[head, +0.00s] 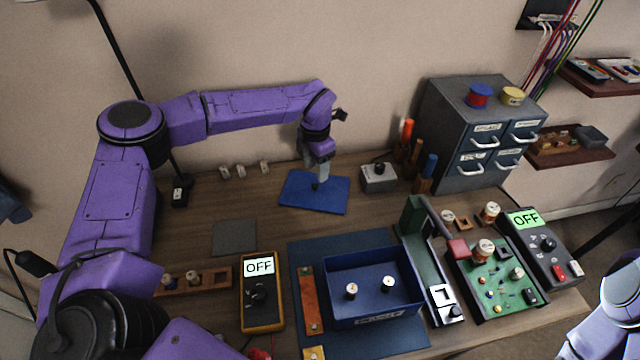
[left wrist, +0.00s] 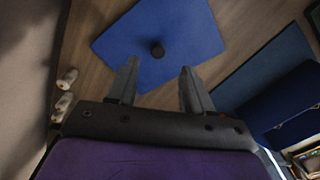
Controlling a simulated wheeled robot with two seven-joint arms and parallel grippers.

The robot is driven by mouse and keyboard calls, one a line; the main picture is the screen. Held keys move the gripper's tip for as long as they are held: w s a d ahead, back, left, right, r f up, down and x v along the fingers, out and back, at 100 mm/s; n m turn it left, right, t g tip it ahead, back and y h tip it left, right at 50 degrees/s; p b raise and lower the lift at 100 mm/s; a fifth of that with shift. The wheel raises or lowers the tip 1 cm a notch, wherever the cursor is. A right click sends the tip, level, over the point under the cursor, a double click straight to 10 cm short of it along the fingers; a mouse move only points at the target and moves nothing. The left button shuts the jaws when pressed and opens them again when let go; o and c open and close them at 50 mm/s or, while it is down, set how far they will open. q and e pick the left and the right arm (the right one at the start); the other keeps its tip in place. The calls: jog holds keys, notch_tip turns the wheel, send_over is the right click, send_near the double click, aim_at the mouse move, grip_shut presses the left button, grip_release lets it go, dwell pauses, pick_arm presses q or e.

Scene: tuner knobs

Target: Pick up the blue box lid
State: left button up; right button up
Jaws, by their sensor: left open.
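The blue box lid (head: 328,199) is a flat blue panel lying on the wooden table toward the back, with a small dark knob at its middle. My left gripper (head: 318,185) points down over the lid near its knob. In the left wrist view the lid (left wrist: 185,35) lies beyond the fingertips, its knob (left wrist: 157,49) ahead of the gap between the fingers. The left gripper (left wrist: 156,72) is open with nothing between its fingers. My right arm shows at the lower right edge of the head view, but its gripper is not in view.
The open blue box (head: 338,316) holding two small knobs stands on a dark mat at the front. A small grey device (head: 379,178) sits right of the lid, near screwdrivers and a drawer cabinet (head: 450,130). Small white-capped pieces (head: 240,170) stand behind left.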

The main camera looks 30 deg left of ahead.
aim_at(315, 185)
pick_arm(q)
jog(key=shift+s+a+f+p, duration=0.25)
jog(key=shift+s+f+p, duration=0.35)
jog(key=shift+s+f, duration=0.1)
jog(key=f, duration=0.1)
jog(key=w+f, duration=0.1)
jog(key=f, duration=0.1)
jog(key=f+p, duration=0.1)
jog(key=f, duration=0.1)
jog(key=shift+w, duration=0.4)
jog(key=shift+s+r, duration=0.1)
jog(key=shift+s, duration=0.3)
jog(key=shift+c, duration=0.9)
grip_shut()
pick_arm(e)
jog(key=r, duration=0.2)
jog(key=shift+s+r, duration=0.3)
